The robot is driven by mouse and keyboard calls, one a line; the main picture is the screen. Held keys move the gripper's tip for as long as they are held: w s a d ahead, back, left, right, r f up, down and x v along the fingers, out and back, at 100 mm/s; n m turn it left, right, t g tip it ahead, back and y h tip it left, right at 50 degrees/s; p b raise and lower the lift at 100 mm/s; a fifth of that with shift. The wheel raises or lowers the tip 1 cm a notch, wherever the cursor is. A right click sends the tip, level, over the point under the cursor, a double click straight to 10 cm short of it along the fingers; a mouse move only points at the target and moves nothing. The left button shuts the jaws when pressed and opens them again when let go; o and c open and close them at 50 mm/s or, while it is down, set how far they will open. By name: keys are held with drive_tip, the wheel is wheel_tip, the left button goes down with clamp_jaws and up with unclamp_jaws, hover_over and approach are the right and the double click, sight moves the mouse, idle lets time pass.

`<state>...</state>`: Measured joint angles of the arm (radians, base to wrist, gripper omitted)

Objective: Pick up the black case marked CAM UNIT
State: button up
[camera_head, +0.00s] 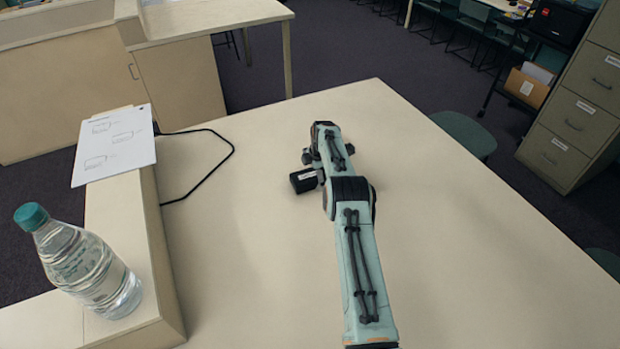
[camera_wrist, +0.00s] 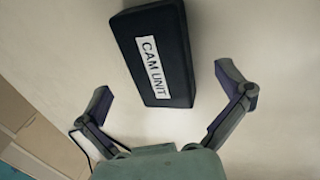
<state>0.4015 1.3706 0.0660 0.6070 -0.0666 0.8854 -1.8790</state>
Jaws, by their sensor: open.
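The black case (camera_wrist: 170,30) carries a white label reading CAM UNIT in the wrist view. It lies on the pale table, tilted in the picture. My gripper (camera_wrist: 164,86) is open and empty, one finger to the left of the case's near end and the other to the right. Neither finger visibly touches it; the height between them is hard to tell. In the head view the black case (camera_head: 303,182) shows just left of my arm, which may hide part of it. My fingers are mostly hidden there.
The pale table (camera_head: 450,260) is largely clear on the right. A raised wooden ledge (camera_head: 125,235) at the left bears a water bottle (camera_head: 85,262) and a white paper sheet (camera_head: 115,146). A black cable (camera_head: 222,163) loops onto the table. A green chair (camera_head: 465,133) stands beyond the right edge.

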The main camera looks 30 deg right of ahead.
drive_tip(key=shift+x, duration=1.25)
drive_tip(key=c, duration=1.2)
